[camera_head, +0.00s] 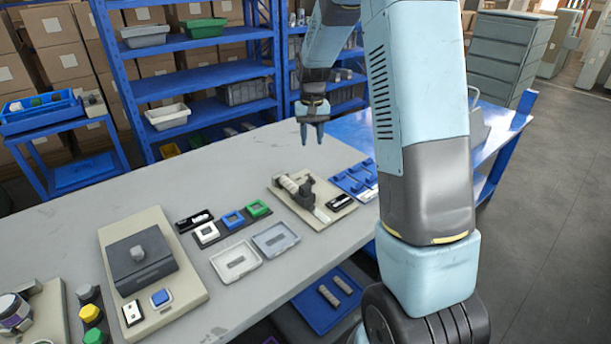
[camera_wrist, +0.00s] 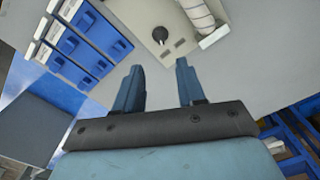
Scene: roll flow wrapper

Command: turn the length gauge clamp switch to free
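My gripper (camera_head: 312,144) hangs above the back part of the grey table, behind the beige board, fingers pointing down. In the wrist view, its two blue fingers (camera_wrist: 160,67) are apart with nothing between them. A beige board (camera_head: 322,221) carries a pale roll (camera_head: 295,187) and a dark fixture (camera_head: 307,190). In the wrist view, a round black knob (camera_wrist: 160,35) with a small light mark sits on the beige board beside the white roll (camera_wrist: 198,12), beyond the fingertips and apart from them. This may be the clamp switch; its setting and any labels are too small to read.
Blue trays (camera_head: 353,181) lie right of the beige board. Grey trays (camera_head: 236,258), coloured blocks (camera_head: 258,208) and a dark box (camera_head: 140,262) on another beige board stand to the left. The table's back part (camera_head: 235,165) is clear. Blue shelves (camera_head: 200,85) stand behind.

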